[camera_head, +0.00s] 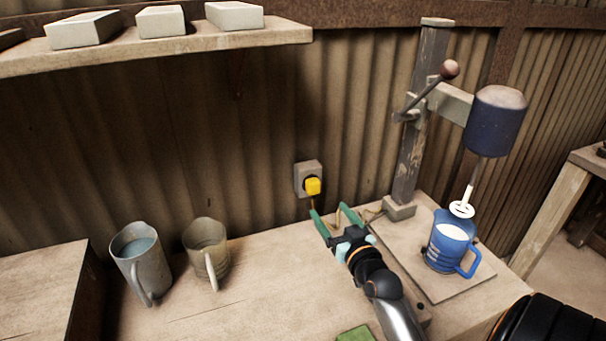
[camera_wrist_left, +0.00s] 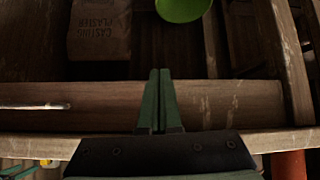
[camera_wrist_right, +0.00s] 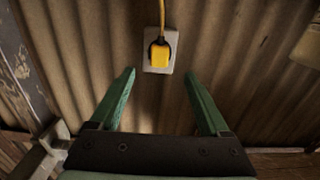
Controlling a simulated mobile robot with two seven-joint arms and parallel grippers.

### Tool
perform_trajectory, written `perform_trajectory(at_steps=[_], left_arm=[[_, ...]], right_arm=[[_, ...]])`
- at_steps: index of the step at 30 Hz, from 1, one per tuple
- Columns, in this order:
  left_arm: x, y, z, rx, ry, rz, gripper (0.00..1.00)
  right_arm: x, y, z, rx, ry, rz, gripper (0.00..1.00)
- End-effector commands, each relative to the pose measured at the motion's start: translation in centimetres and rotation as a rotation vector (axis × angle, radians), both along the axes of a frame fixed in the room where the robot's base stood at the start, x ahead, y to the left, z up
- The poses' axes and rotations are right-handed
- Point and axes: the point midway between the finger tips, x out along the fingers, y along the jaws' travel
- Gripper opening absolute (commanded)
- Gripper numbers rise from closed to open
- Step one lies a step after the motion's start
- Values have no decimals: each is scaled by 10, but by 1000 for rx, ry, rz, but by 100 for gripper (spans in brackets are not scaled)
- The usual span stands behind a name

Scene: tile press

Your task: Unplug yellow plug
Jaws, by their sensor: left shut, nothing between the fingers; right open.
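The yellow plug (camera_head: 313,186) sits in a grey wall socket (camera_head: 303,170) on the corrugated wall, just above the back of the bench. It also shows in the right wrist view (camera_wrist_right: 159,55), with its yellow cord running off the top of that picture. My right gripper (camera_head: 333,213) is open and empty, a little short of the plug and apart from it. In the right wrist view its green fingers (camera_wrist_right: 160,85) stand either side of the plug's line. My left gripper (camera_wrist_left: 160,75) is shut and empty in the left wrist view, in front of wooden boards, away from the plug.
A drill-like press stands on the right, with a blue jug (camera_head: 450,243) under its whisk (camera_head: 462,208). Two mugs, a grey one (camera_head: 140,262) and a brown one (camera_head: 206,248), stand on the left of the bench. A shelf (camera_head: 160,51) with pale blocks hangs above.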

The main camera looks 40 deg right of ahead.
Motion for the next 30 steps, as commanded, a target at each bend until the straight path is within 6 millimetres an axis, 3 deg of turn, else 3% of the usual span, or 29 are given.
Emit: perform_trajectory(at_steps=[17, 30], left_arm=[[-4, 0, -4, 0, 8, 0, 0], [-4, 0, -21, 1, 9, 0, 0]], right_arm=[[3, -2, 0, 1, -3, -2, 80], [56, -19, 1, 1, -4, -2, 80]])
